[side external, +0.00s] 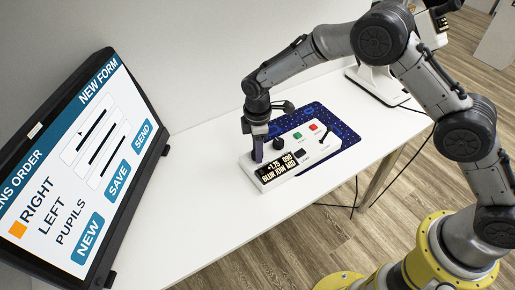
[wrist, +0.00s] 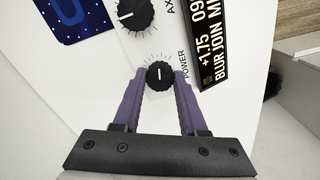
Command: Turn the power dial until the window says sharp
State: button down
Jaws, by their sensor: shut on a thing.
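The power dial (wrist: 160,77) is a black knob with a white pointer line, labelled POWER on the white console (side external: 318,151). My gripper (wrist: 160,72) is shut on it, with one purple finger on each side. In the side view my gripper (side external: 258,152) reaches down to the console's left end and hides the power dial. The black window (wrist: 208,42) shows pale text: "+1.75", "09" cut off, and "BLUR JOIN MI" cut off. It also shows on the console's front in the side view (side external: 281,170), where its lower line begins with BLUR.
A second black dial (wrist: 134,14), its label starting "AX", sits close beyond the power dial. Red and green buttons (side external: 312,128) and a small lever are on the console. A blue patterned mat (side external: 346,134) lies under it. A big order screen (side external: 85,160) stands left; white table lies between.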

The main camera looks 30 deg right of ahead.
jog(key=m, duration=0.4)
dwell(0.3)
jog(key=shift+c, duration=2.2)
grip_release()
notch_tip(320, 180, up, 14)
jog(key=shift+f, duration=0.1)
